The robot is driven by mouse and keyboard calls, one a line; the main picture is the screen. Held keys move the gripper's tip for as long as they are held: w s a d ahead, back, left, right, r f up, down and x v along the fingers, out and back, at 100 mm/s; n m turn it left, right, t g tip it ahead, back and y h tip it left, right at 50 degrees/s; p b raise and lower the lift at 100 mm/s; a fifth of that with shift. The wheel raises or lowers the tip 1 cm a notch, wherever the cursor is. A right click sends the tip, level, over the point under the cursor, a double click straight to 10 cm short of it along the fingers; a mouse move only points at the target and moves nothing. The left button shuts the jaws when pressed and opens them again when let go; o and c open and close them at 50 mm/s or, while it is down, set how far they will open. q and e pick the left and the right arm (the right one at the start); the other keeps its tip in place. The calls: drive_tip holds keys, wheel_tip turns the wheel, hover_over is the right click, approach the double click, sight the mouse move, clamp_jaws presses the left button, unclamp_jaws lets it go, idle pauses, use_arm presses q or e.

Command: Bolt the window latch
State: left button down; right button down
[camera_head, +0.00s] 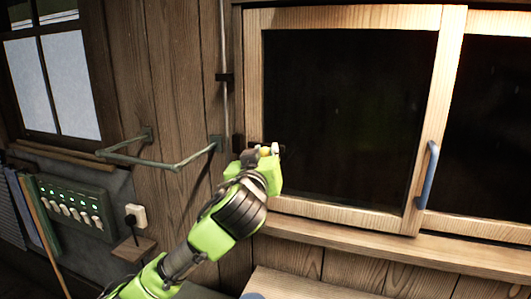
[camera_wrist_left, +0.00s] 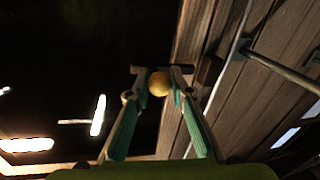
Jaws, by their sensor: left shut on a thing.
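The wooden sliding window (camera_head: 253,85) fills the right of the head view, with dark panes. My left gripper (camera_head: 268,150) is at its left stile, at mid height. In the left wrist view, the fingers of my left gripper (camera_wrist_left: 159,82) are shut on a round yellow knob (camera_wrist_left: 159,84), which appears to belong to the latch. A dark bracket (camera_head: 238,144) sits on the jamb just left of the gripper; it also shows in the wrist view (camera_wrist_left: 208,70). The rest of the latch is hidden by the fingers. My right gripper is not in view.
A blue handle (camera_head: 428,175) is on the window's right stile. A green-grey metal rail (camera_head: 160,163) juts from the wall left of my arm. A switch panel (camera_head: 75,208) and socket (camera_head: 135,215) are lower left. A wooden sill (camera_head: 390,248) runs below the window.

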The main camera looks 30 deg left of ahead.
sight(253, 145)
use_arm(q)
drive_tip(key=a, duration=0.2)
drive_tip(key=s+a+b, duration=0.1)
drive_tip(key=shift+a, duration=0.35)
drive_tip(key=shift+w, duration=0.1)
drive_tip(key=c, duration=2.1)
unclamp_jaws()
drive_tip(key=shift+a, duration=0.15)
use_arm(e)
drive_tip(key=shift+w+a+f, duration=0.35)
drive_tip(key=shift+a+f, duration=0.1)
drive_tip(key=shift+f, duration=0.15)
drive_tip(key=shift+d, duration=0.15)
use_arm(q)
drive_tip(key=shift+v, duration=3.8)
